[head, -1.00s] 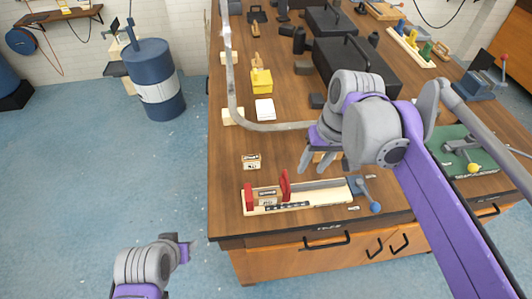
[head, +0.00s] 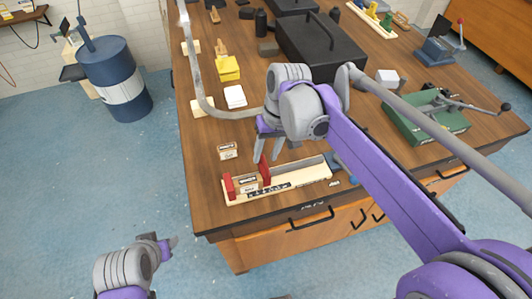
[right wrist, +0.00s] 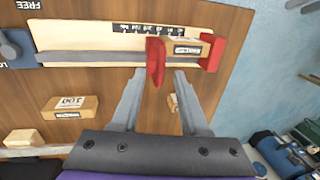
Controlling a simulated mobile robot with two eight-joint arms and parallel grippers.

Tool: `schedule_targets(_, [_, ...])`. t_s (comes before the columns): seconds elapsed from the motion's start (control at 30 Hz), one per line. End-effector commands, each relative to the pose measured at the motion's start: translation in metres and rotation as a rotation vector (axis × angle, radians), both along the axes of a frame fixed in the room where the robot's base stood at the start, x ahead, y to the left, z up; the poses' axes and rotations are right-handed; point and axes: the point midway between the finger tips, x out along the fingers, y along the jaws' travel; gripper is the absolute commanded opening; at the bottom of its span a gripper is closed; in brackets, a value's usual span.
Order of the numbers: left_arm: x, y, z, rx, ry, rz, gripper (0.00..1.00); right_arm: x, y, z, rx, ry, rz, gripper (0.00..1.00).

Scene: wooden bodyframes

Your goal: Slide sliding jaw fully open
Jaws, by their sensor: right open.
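The red sliding jaw (head: 264,171) stands on a pale wooden vise base (head: 308,180) with a numbered scale, near the table's front edge. A fixed red jaw (head: 228,187) is at the base's left end, with a small labelled block (head: 247,184) between the jaws. In the right wrist view the sliding jaw (right wrist: 155,62) projects between the fingertips of my open right gripper (right wrist: 158,76), with gaps on both sides. My right gripper (head: 267,150) is just above the jaw in the head view. My left gripper (head: 166,242) is low left, away from the table.
A blue lever (right wrist: 10,48) is at the base's other end, beside "FREE" lettering. A labelled wooden block (right wrist: 70,108) lies near the base.

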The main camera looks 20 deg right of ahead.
Motion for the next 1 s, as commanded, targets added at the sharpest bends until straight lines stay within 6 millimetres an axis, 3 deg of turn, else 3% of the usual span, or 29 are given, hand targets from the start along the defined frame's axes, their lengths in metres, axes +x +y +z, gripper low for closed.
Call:
schedule_targets(0.33, [0.0,0.0,-0.0001,0.0,0.0,0.0,0.5,0.0,0.0007,-0.0035,0.0,0.0,0.0,0.43])
schedule_targets(0.57, [0.0,0.0,-0.0001,0.0,0.0,0.0,0.5,-0.0001,0.0006,-0.0035,0.0,0.0,0.0,0.01])
schedule_targets(1.0, [0.0,0.0,-0.0001,0.0,0.0,0.0,0.5,-0.0002,0.0005,-0.0033,0.0,0.0,0.0,0.0])
